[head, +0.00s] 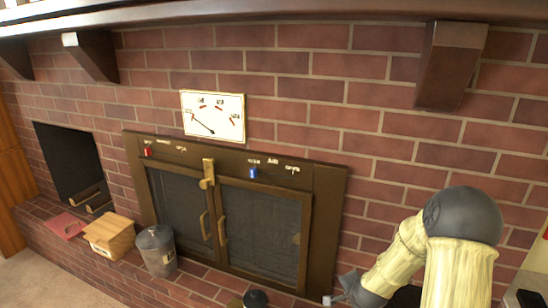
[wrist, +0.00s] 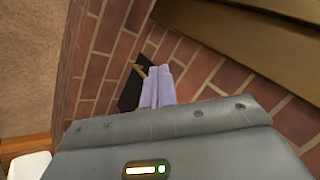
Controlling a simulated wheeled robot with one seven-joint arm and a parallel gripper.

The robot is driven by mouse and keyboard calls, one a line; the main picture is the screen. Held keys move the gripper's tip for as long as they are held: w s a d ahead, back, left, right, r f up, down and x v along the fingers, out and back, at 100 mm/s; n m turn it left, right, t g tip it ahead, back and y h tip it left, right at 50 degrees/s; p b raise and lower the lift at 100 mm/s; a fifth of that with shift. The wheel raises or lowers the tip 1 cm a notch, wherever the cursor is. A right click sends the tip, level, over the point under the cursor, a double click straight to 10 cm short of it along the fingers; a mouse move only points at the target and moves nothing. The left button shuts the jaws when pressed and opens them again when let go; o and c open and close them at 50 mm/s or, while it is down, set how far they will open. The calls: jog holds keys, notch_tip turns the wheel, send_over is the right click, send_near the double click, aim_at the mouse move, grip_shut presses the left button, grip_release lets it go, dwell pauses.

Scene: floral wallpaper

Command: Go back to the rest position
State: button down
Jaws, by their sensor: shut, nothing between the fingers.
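My gripper shows in the wrist view (wrist: 155,72) as two pale lavender fingers pressed together, with nothing between them. It is clear of any object there, with red brick behind it. In the head view, my pale yellow arm with a dark round joint rises at the lower right. Its grey end is near the bottom edge, right of the fireplace doors (head: 262,234), and the fingers are hard to make out.
A brick hearth holds a wooden box (head: 108,236), a dark metal bucket (head: 156,251) and a red flat item (head: 64,226). A white dial gauge (head: 213,116) is on the wall. A wooden mantel (head: 300,11) with brackets (head: 450,65) overhangs above.

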jog(key=s+a+r+n+g, duration=0.2)
jog(key=s+a+r+n, duration=0.2)
jog(key=s+r+n, duration=0.45)
jog(key=s+a+r+n+g, duration=0.3)
jog(key=s+a+r+n, duration=0.15)
jog(key=s, duration=0.75)
jog(key=w+d+p+v, duration=0.1)
jog(key=w+p+v, duration=0.1)
jog(key=p+v, duration=0.8)
jog(key=w+d+r+p+v, duration=0.1)
jog(key=w+p+v, duration=0.1)
jog(key=p+v, duration=0.9)
jog(key=shift+w+r+p, duration=0.2)
jog(key=shift+r+p, duration=0.1)
jog(key=shift+p, duration=0.65)
jog(key=shift+w+a, duration=0.1)
jog(key=shift+w, duration=0.05)
jog(key=shift+s, duration=0.2)
